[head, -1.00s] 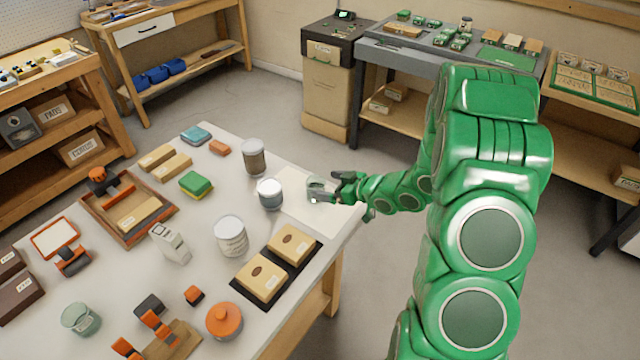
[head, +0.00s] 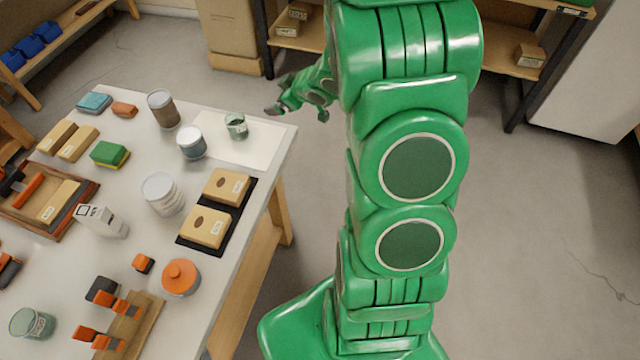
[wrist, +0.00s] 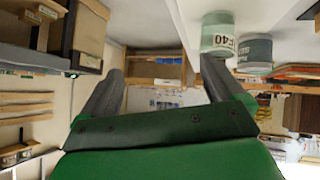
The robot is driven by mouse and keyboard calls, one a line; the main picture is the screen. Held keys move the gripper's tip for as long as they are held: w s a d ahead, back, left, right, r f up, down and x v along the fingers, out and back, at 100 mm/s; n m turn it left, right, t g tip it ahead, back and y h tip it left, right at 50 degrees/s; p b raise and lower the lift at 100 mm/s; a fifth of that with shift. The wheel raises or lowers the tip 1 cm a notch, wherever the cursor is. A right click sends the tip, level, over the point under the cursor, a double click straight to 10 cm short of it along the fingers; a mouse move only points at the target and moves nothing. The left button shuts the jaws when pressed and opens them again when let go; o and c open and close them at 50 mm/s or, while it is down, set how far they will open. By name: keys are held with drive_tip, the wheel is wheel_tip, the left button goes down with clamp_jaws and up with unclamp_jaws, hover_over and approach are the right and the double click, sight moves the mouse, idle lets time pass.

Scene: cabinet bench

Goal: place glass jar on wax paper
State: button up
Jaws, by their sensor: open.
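The small greenish glass jar (head: 236,126) stands upright on the white wax paper (head: 262,143) at the table's far right corner. My gripper (head: 273,109) is open and empty, beyond the paper's far right edge and apart from the jar. The wrist view looks upside down. It shows my open gripper fingers (wrist: 162,84) with nothing between them, and a pale green labelled jar (wrist: 217,34), apparently the same one, near the right finger. A similar glass jar (head: 32,323) stands at the table's near left.
A white-lidded jar (head: 191,142) stands just left of the paper, with a brown-filled jar (head: 163,110) behind it. A black tray (head: 247,205) with tan boxes lies nearer. Open floor is right of the table.

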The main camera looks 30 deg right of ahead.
drive_tip(key=s+d+r+m+g+h, duration=0.45)
drive_tip(key=s+r+h, duration=0.25)
drive_tip(key=s+r, duration=0.6)
drive_tip(key=s+a+r+m+g+y, duration=0.1)
drive_tip(key=s+a, duration=0.3)
drive_tip(key=s, duration=0.5)
drive_tip(key=s+a+r+m+g+y, duration=0.1)
drive_tip(key=s+a, duration=0.4)
drive_tip(key=s, duration=0.5)
drive_tip(key=s+a+r+m+g+y, duration=0.1)
drive_tip(key=s+a+r+g, duration=0.2)
drive_tip(key=s, duration=0.7)
drive_tip(key=shift+a+r+g, duration=0.15)
drive_tip(key=shift+a+g, duration=0.6)
drive_tip(key=shift+a, duration=0.45)
drive_tip(key=shift+o, duration=0.5)
drive_tip(key=shift+d, duration=0.1)
